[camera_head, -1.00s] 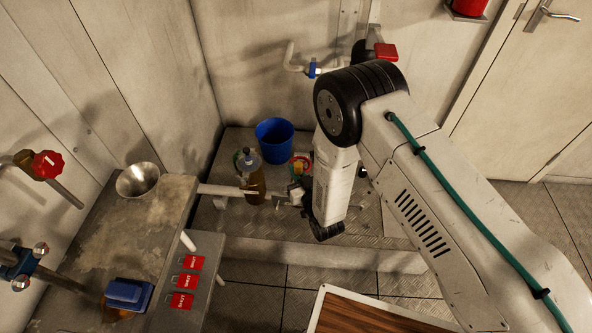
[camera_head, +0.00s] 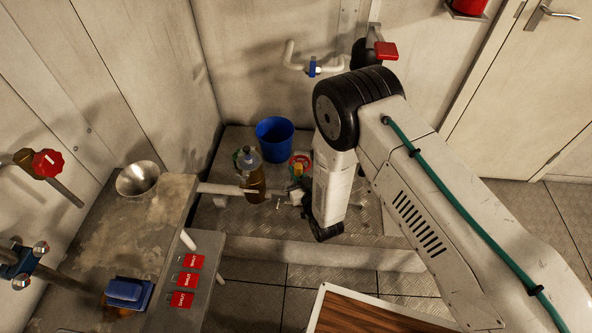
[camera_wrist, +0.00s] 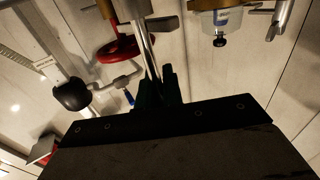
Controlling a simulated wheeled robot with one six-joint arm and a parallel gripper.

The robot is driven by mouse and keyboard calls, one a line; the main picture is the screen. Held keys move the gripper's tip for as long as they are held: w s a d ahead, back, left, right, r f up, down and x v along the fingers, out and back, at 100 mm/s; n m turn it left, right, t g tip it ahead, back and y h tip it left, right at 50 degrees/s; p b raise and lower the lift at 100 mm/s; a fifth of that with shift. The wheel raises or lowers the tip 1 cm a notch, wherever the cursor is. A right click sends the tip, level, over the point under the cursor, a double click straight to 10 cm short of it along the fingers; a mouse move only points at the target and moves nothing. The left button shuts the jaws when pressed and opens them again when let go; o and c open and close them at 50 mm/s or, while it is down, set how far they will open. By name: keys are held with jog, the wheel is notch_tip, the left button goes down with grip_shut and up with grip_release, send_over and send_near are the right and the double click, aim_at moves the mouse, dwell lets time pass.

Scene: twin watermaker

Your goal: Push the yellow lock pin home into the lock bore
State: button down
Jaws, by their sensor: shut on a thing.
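My gripper (camera_head: 287,197) is low beside the brown-bodied vessel in the head view, at the end of my white arm. In the wrist view its dark fingers (camera_wrist: 160,88) are closed around or against a bright metal rod (camera_wrist: 149,50). A small yellow part (camera_head: 298,169) shows by a red handwheel (camera_head: 301,160) just behind my gripper; I cannot tell if it is the lock pin. The red handwheel also shows in the wrist view (camera_wrist: 118,48). The lock bore cannot be made out, and the rod's far end is out of the wrist view.
The brown vessel (camera_head: 254,188) stands left of my gripper, with a blue bucket (camera_head: 274,139) behind. A grey bench (camera_head: 105,235) at left carries a steel bowl (camera_head: 138,179) and a blue block (camera_head: 126,292).

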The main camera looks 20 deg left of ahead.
jog(key=shift+f, duration=0.85)
jog(key=c, duration=1.5)
grip_release()
jog(key=shift+o, duration=0.2)
jog(key=v, duration=0.7)
jog(key=shift+s+d, duration=0.25)
jog(key=shift+s, duration=0.05)
